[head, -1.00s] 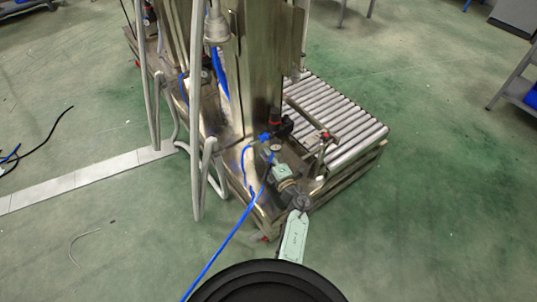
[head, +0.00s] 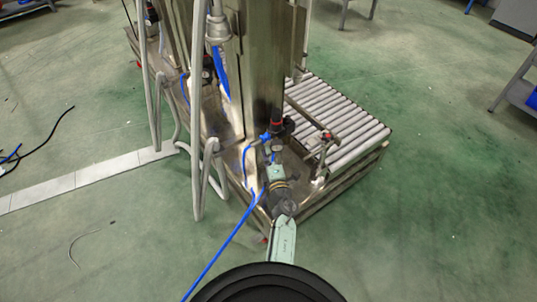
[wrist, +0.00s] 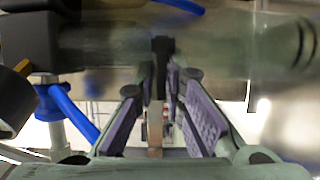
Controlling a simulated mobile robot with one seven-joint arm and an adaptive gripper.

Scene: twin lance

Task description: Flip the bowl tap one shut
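My gripper (head: 275,153) is at the dark metal column, over the fittings low on its front. In the wrist view its two fingers (wrist: 162,78), with purple ribbed pads, run forward and close in towards a small narrow black piece (wrist: 162,48). This piece may be the tap's lever; I cannot tell whether the fingers touch or grip it. Behind it a greenish, clear-looking cylinder (wrist: 215,45) lies across the picture, perhaps a bowl, with a black body (wrist: 75,42) at its left. In the head view a black and red fitting (head: 277,126) shows just beyond the gripper, which hides the tap there.
A blue hose (head: 228,243) crosses left of my arm, and a blue tube (wrist: 72,112) passes left of the fingers. Grey pipes (head: 197,130) stand left of the column. A roller conveyor (head: 335,115) lies to the right. The green floor (head: 430,210) is open.

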